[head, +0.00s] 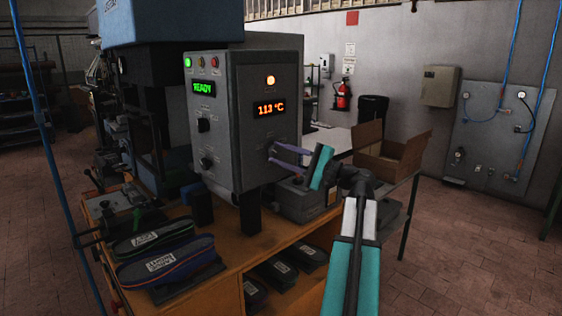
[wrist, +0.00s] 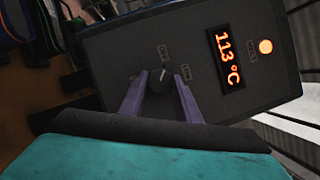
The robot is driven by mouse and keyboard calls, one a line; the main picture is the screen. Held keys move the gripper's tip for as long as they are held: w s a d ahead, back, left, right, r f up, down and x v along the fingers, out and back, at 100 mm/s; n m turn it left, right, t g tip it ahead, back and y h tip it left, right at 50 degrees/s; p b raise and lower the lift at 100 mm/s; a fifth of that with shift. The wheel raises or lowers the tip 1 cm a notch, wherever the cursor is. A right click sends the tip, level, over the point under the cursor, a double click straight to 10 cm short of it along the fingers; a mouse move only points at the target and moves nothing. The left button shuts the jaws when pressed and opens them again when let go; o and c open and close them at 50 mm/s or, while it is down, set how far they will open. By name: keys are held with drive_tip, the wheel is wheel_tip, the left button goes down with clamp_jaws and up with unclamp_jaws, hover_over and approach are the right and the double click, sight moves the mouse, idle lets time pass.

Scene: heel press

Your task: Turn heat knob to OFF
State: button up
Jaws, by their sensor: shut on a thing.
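The heat knob (wrist: 158,80) is a small dark knob on the side face of the grey control box (head: 225,120), below the orange 113 °C display (head: 270,108). In the wrist view the two purple fingers of my gripper (wrist: 158,88) sit on either side of the knob, shut on it. In the head view my gripper (head: 272,155) reaches the box's lower right face from the right, and its fingers largely hide the knob. An orange lamp (head: 270,80) glows above the display.
An open cardboard box (head: 395,155) stands right of my gripper. Dark shoe-like pieces (head: 165,262) lie on the wooden bench at front left.

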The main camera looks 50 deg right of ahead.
drive_tip(key=shift+n, duration=0.5)
drive_tip(key=o, duration=1.1)
drive_tip(key=shift+c, duration=0.2)
drive_tip(key=b+v, duration=0.2)
drive_tip(key=v, duration=1.1)
drive_tip(key=shift+s+d+r, duration=0.2)
drive_tip(key=shift+s, duration=0.2)
